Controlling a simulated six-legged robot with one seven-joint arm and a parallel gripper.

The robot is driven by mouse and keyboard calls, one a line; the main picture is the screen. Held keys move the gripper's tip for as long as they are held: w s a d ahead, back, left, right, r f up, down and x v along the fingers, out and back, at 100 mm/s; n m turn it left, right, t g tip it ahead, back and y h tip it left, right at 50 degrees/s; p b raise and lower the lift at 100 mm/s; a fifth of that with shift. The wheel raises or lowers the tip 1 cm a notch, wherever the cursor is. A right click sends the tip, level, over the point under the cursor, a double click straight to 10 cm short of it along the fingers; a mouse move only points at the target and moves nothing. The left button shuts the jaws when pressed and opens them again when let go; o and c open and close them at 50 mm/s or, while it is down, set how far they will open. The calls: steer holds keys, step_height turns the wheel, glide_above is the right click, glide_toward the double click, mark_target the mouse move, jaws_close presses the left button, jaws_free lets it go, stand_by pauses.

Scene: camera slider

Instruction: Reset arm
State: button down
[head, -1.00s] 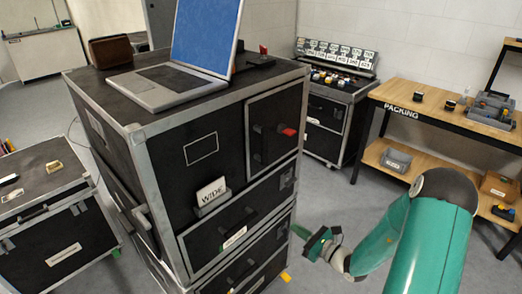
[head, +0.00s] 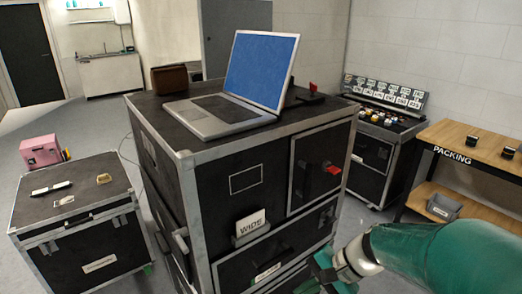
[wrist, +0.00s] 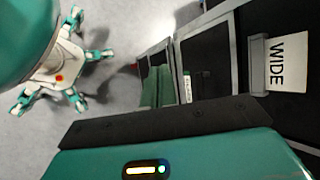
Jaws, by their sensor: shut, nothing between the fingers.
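My green arm comes in from the lower right of the head view. My gripper (head: 322,274) is low in front of the black case cabinet (head: 215,215), partly cut off by the bottom edge. It is shut with nothing in it. I cannot tell whether it touches the cabinet. The wrist view shows the cabinet's front at an angle, with the white WIDE card (wrist: 287,78) in its holder; the card also shows in the head view (head: 251,224). My own body and legs show at the left of the wrist view.
An open laptop (head: 262,66) and a brown box (head: 170,79) stand on the cabinet. A low case (head: 85,245) and a pink box (head: 41,151) are at left. A button console (head: 385,110) and the packing table (head: 480,150) are at right. Floor between is clear.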

steer(key=s+d+r+n+t+h, duration=0.4)
steer(key=s+r+n+h, duration=0.4)
steer(key=r, duration=0.3)
steer(key=shift+s+d+t, duration=0.3)
steer(key=shift+d+t, duration=0.1)
steer(key=shift+d, duration=0.5)
stand_by(1.0)
